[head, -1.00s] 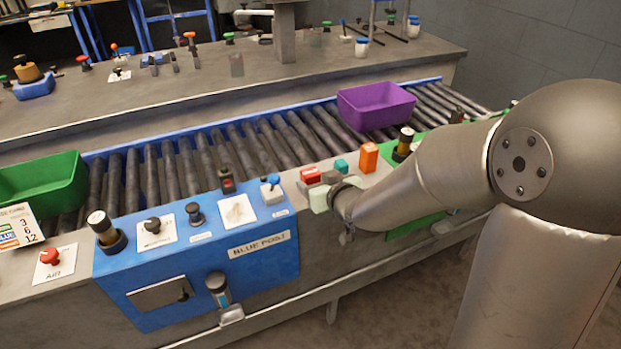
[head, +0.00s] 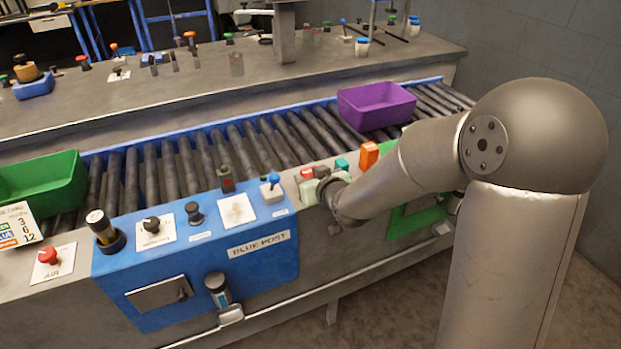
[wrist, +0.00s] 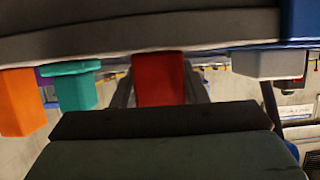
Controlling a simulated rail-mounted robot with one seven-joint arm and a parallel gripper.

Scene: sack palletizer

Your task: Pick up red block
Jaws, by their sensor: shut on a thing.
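The red block (head: 306,172) is at the near edge of the conveyor bench in the head view, partly hidden by my gripper (head: 322,184). In the wrist view the red block (wrist: 160,80) is in the middle, between the fingers of my gripper (wrist: 160,104). The gripper is shut on it. The lower part of the block is hidden behind the near finger. I cannot tell whether the block still touches the bench.
A teal block (head: 341,164) and an orange block (head: 369,155) stand close to the right of the red one. The blue control post (head: 190,265) with knobs is to the left. Purple (head: 376,105) and green (head: 42,183) bins sit on the rollers.

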